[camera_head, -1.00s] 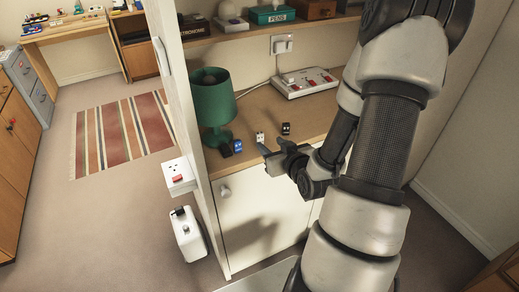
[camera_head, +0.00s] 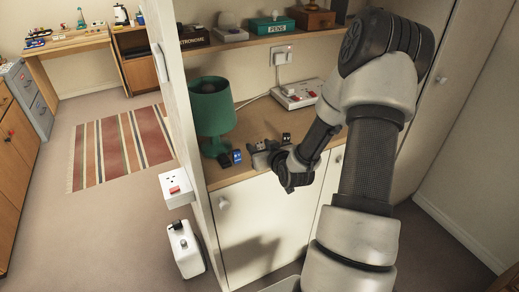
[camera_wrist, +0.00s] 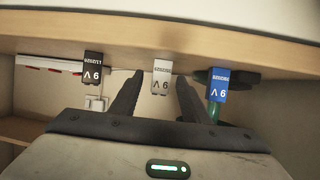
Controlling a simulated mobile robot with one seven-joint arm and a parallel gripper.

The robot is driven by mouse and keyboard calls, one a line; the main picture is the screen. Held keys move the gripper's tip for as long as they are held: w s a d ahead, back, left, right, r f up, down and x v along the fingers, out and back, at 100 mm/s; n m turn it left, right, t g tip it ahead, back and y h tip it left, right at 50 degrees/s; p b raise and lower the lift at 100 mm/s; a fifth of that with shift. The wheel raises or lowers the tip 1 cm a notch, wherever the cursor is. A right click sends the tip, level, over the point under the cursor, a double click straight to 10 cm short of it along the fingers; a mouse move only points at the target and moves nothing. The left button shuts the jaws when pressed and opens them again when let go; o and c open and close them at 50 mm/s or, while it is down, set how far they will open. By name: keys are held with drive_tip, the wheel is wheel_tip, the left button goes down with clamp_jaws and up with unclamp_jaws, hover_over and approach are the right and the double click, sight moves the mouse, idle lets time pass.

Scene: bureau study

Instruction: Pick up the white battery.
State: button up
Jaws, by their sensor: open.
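The white battery (camera_wrist: 162,78), a small 9 V block, stands on the wooden desk top (camera_wrist: 215,42). In the wrist view it shows between the two fingers of my gripper (camera_wrist: 157,88), with a gap on each side. The fingers are open and hold nothing. In the head view my gripper (camera_head: 263,158) is at the desk's front edge, and the white battery is largely hidden there. A black battery (camera_wrist: 92,67) stands to the left in the wrist view, and a blue battery (camera_wrist: 218,85) to the right. The blue battery also shows in the head view (camera_head: 237,157).
A white device with red keys (camera_head: 298,93) sits behind. A shelf (camera_head: 240,41) runs above.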

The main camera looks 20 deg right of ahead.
drive_tip(key=shift+w+f, duration=0.1)
drive_tip(key=shift+w, duration=0.15)
clamp_jaws()
